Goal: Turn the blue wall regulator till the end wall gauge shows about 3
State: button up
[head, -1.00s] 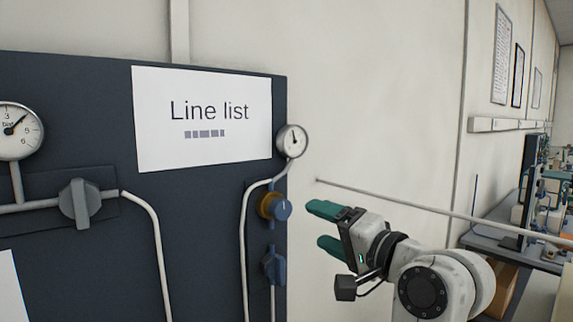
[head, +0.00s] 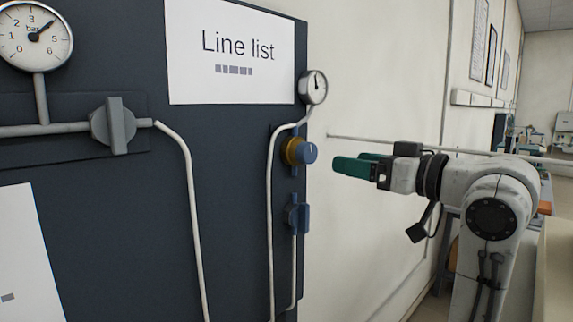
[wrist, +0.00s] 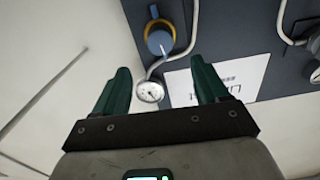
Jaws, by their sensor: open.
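The blue regulator knob (head: 306,153) sits on a brass-coloured collar on the dark wall panel, near its right edge. A thin pale line marks its face. It also shows at the top of the wrist view (wrist: 159,42). The small round gauge (head: 313,87) is above it at the panel's edge. It appears between my fingers in the wrist view (wrist: 150,92); its numbers are too small to read. My gripper (head: 358,166) is open and empty, to the right of the knob and apart from it, with green fingers pointing toward the panel.
A blue valve handle (head: 298,213) is just below the regulator, on the same thin pipe. A larger bar gauge (head: 35,36) and a grey valve (head: 113,125) are at left. A thin rod (head: 400,145) runs along the pale wall behind my arm.

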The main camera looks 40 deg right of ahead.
aim_at(311, 155)
jog(key=w, duration=0.5)
jog(key=w+p, duration=0.1)
jog(key=w, duration=0.4)
jog(key=shift+w+a+p, duration=0.2)
jog(key=shift+w+p, duration=0.1)
jog(key=shift+w, duration=0.1)
jog(key=c, duration=1.1)
jog(key=shift+o, duration=0.2)
jog(key=shift+r+m+p, duration=0.25)
jog(key=shift+m+p, duration=0.35)
jog(key=shift+p, duration=0.4)
jog(key=shift+f+m+p, duration=0.2)
jog(key=shift+m+p, duration=0.2)
jog(key=shift+m, duration=0.2)
jog(key=o, duration=1.1)
jog(key=shift+c, duration=0.2)
jog(key=s+b, duration=0.1)
jog(key=s, duration=0.9)
jog(key=shift+s+d+b, duration=0.2)
jog(key=shift+s+b, duration=0.2)
